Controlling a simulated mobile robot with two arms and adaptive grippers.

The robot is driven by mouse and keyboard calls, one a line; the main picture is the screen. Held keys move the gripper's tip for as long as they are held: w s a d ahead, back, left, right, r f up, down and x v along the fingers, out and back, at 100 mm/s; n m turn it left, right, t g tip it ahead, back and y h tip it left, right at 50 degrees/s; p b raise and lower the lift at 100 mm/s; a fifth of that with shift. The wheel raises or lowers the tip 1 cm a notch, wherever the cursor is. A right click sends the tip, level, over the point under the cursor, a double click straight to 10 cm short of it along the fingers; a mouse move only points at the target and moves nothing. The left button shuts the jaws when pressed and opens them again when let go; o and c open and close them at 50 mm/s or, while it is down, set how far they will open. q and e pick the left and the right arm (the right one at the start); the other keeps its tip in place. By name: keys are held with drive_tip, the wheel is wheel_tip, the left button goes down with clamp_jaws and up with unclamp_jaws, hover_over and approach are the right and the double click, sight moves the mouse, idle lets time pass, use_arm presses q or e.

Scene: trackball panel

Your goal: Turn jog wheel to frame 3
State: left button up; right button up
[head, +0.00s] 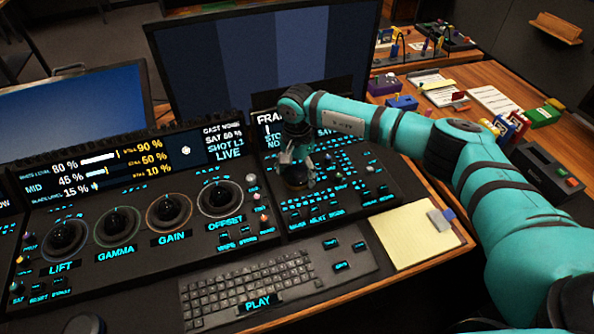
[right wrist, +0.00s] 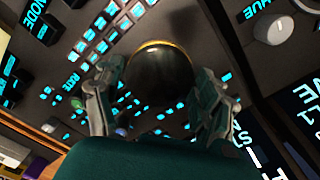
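The jog wheel (head: 297,180) is a dark round knob on the right-hand panel in the head view, partly covered by my right gripper (head: 297,155). In the right wrist view the wheel (right wrist: 160,80) is a glossy dark disc with a thin gold rim. The right gripper's fingers (right wrist: 155,108) are spread apart on either side of it, with a gap showing at the left finger. I cannot tell whether either finger touches it. The frame display (head: 268,125) behind the wheel is partly hidden by my arm; "FRA" and a single stroke like a 1 show. My left gripper is out of view.
Trackballs labelled lift, gamma, gain and offset (head: 220,198) line the left panel. Lit buttons (head: 345,160) surround the wheel. A keyboard (head: 250,288) and a yellow notepad (head: 412,235) lie in front. A large monitor (head: 240,60) stands behind.

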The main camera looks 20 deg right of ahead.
drive_tip(key=c, duration=0.7)
drive_tip(key=shift+m, duration=0.3)
drive_tip(key=shift+m+b, duration=0.75)
drive_tip(key=shift+m, duration=0.15)
drive_tip(key=m+b, duration=0.1)
drive_tip(key=m, duration=0.2)
drive_tip(key=shift+m, duration=0.3)
drive_tip(key=m+b, duration=0.1)
drive_tip(key=m, duration=0.2)
drive_tip(key=shift+w+m+b, duration=0.1)
drive_tip(key=shift+m+b, duration=0.25)
drive_tip(key=shift+m, duration=0.95)
drive_tip(key=shift+r, duration=0.1)
